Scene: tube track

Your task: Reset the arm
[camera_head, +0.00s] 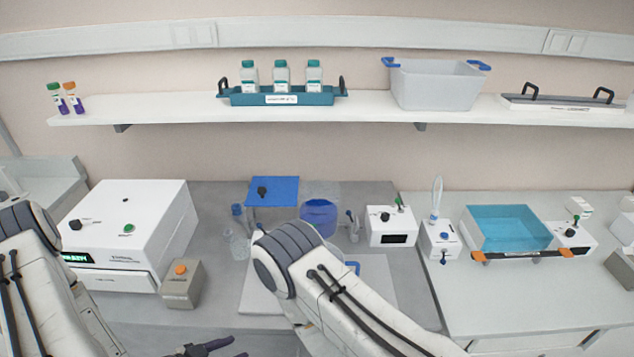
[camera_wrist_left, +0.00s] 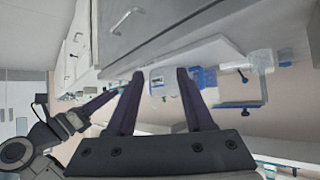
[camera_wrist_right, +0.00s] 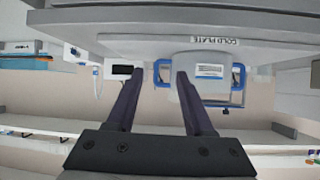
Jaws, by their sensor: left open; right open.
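My left arm comes in from the left edge of the head view, and my left gripper (camera_head: 215,347) shows dark at the bottom edge, partly cut off. In the left wrist view its two dark fingers (camera_wrist_left: 157,78) stand apart with nothing between them. My right arm (camera_head: 320,280) crosses the lower middle of the head view, and its gripper is out of sight there. In the right wrist view the right gripper (camera_wrist_right: 160,78) is open and empty, with the cold plate (camera_wrist_right: 205,42) and its blue-handled part beyond the fingers.
A white instrument box (camera_head: 135,225) and a grey box with an orange knob (camera_head: 182,285) stand at left. A blue stand (camera_head: 273,190) and blue container (camera_head: 318,215) are at the back middle. A teal bath (camera_head: 508,228) stands right. The shelf (camera_head: 180,110) holds bottles and bins.

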